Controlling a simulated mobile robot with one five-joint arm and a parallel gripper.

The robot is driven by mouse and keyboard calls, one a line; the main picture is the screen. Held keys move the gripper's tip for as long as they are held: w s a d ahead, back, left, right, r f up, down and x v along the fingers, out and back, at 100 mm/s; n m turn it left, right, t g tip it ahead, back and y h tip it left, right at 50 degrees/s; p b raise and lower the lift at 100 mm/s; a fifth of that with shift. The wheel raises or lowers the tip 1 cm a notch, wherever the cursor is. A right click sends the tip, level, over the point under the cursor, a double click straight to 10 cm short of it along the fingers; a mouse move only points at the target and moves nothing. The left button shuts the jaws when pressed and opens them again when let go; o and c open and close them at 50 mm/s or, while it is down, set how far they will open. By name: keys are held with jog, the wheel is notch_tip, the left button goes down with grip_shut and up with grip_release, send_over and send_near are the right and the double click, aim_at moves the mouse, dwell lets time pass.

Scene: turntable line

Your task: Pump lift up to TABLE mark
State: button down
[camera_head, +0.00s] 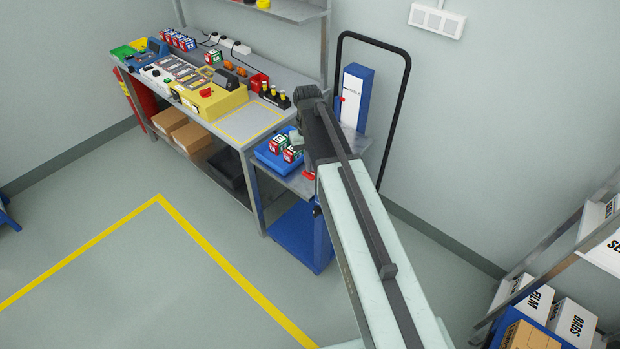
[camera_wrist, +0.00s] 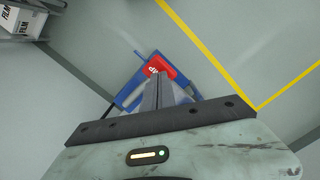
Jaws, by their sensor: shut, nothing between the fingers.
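The lift has a black hoop handle (camera_head: 405,75), a blue base (camera_head: 292,235) and a grey platform (camera_head: 300,184). Its blue mast has a white scale (camera_head: 351,105) with a small mark and lettering, too small to read surely. A small red piece (camera_head: 341,99) beside the scale sits a little below that mark. The platform looks lower than the workbench top. In the wrist view, a red pedal (camera_wrist: 158,66) with white lettering lies on the blue base. My gripper (camera_wrist: 163,80) is shut and empty, its tips over the pedal; I cannot tell whether they touch. My arm hides part of the lift.
A blue tray (camera_head: 264,158) with red, white and green boxes rests on the platform. The workbench (camera_head: 250,131) beside it holds a yellow device (camera_head: 215,101), bottles and boxes. A shelf with cartons (camera_head: 575,322) stands at lower right. Floor inside the yellow line (camera_head: 200,238) is clear.

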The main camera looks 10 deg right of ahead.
notch_tip(320, 180, down, 4)
jog(key=b, duration=0.4)
jog(key=shift+f, duration=0.25)
jog(key=shift+r, duration=0.1)
jog(key=shift+w+r, duration=0.1)
jog(key=w, duration=0.2)
jog(key=shift+w+r+p, duration=0.35)
jog(key=shift+w+r, duration=0.05)
